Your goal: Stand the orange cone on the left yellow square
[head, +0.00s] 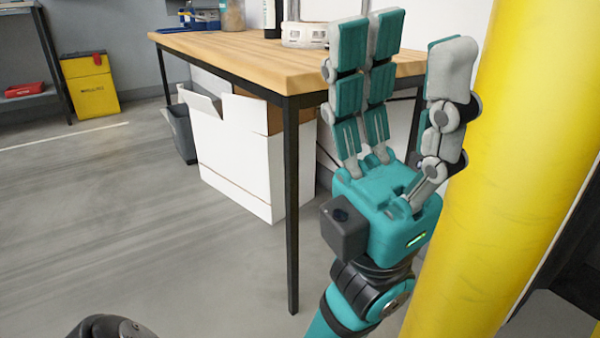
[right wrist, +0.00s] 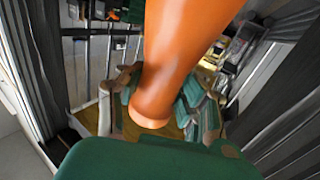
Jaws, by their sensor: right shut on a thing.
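The orange cone (right wrist: 165,60) fills the upper middle of the right wrist view, its narrow rounded end towards the camera. My right gripper (right wrist: 158,108) is shut on it, with teal and grey fingers on both sides. The cone does not show in the head view. My left gripper (head: 408,60) is open and empty in the head view, fingers pointing up, in front of the table's right end and beside a yellow post. I see no clear yellow square on the floor. A sliver of yellow at the bottom edge of the head view is too small to identify.
A wooden table (head: 235,52) with black legs stands behind my left gripper, a white box (head: 232,150) and grey bin (head: 183,133) beneath it. The thick yellow post (head: 510,130) is close on the right. A yellow cabinet (head: 90,85) stands far left. The left floor is clear.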

